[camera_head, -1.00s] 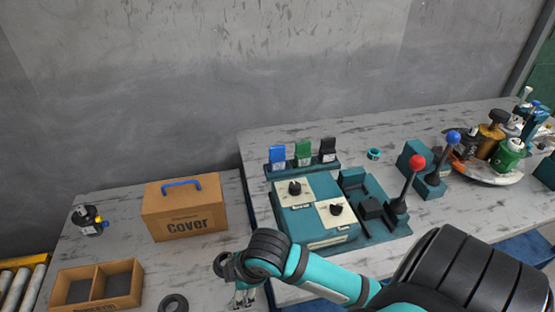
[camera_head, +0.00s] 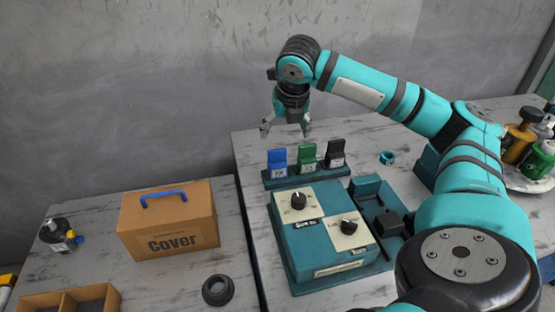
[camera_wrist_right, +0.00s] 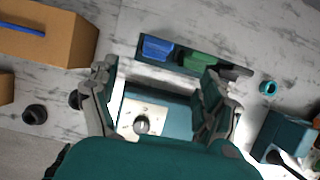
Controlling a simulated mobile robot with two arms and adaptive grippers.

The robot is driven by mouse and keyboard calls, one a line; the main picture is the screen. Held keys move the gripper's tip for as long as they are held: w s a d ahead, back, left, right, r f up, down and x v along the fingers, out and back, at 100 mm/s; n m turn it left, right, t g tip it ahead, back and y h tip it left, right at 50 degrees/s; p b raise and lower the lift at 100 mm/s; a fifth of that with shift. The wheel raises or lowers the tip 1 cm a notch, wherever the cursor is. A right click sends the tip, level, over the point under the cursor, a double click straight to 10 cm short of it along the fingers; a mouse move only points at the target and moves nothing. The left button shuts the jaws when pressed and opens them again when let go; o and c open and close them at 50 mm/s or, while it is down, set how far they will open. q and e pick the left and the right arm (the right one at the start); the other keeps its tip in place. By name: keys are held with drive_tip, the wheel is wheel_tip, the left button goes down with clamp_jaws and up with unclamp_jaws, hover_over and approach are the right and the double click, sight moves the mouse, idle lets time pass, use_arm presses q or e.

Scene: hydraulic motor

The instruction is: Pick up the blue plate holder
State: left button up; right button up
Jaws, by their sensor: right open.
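The blue plate holder (camera_head: 277,160) stands upright at the left end of a teal rack, beside a green one (camera_head: 307,157) and a black one (camera_head: 335,153). My right gripper (camera_head: 286,130) is open and empty, pointing down above the rack, over the blue and green holders. In the right wrist view the blue plate holder (camera_wrist_right: 157,48) lies beyond and between the open fingers (camera_wrist_right: 160,95), with the green one (camera_wrist_right: 198,60) to its right. My left gripper is not in view.
A teal control box (camera_head: 320,240) with two dials stands in front of the rack. A cardboard box (camera_head: 170,222) marked Cover and a black ring (camera_head: 218,290) are at left. A small teal ring (camera_head: 387,157) lies right of the rack. The wall is close behind.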

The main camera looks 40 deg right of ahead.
sight(278, 159)
drive_tip(key=x, duration=1)
drive_tip(key=shift+w+a, duration=0.1)
drive_tip(key=x, duration=0.5)
drive_tip(key=shift+a+f+b, duration=0.2)
drive_tip(key=shift+f+b, duration=0.05)
drive_tip(key=shift+b, duration=0.1)
drive_tip(key=shift+r, duration=0.1)
drive_tip(key=c, duration=1.3)
